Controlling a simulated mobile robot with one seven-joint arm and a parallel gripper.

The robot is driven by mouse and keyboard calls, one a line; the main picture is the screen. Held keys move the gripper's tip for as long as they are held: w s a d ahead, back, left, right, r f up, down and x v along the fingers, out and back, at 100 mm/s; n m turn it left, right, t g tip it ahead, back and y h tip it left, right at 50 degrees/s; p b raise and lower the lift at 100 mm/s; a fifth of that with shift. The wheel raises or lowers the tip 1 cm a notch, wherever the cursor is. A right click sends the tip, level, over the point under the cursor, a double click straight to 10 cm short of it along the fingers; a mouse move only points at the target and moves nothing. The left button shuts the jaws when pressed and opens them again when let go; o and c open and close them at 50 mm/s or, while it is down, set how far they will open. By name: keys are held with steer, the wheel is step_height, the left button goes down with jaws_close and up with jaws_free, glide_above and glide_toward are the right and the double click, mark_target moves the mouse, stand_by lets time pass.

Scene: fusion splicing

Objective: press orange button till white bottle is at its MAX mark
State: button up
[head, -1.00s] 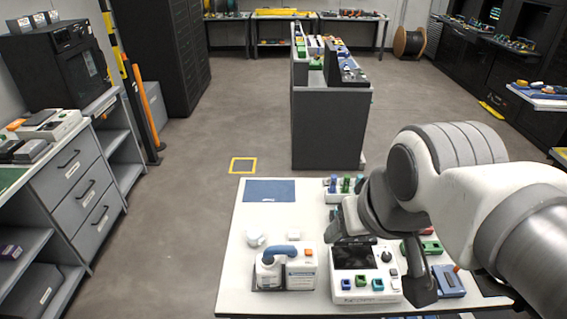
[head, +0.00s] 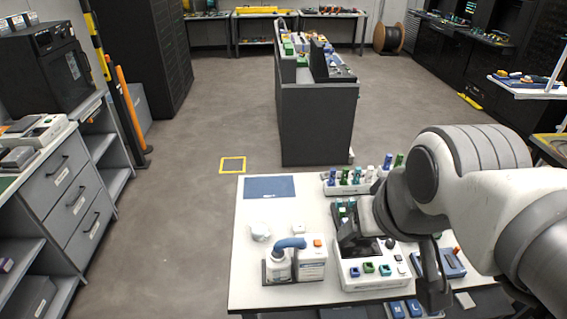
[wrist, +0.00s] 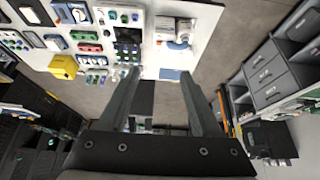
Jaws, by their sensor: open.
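The white bottle (head: 278,267) stands upright at the front left of the white table, in a dark holder, with a curved blue spout on top. The bottle's MAX mark and liquid level are too small to make out. My gripper (wrist: 159,76) is open and empty. In the head view it is right of the button, over the splicer area and apart from the button. The bottle unit also shows at the top of the wrist view (wrist: 172,40).
A white splicer (head: 372,283) with coloured buttons stands just right of the bottle unit. A rack (head: 347,186) of coloured pieces stands behind it. A blue mat (head: 269,187) lies at the back left. Table space left of the bottle is clear.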

jaws_close()
stand_by(0.3)
stand_by(1.5)
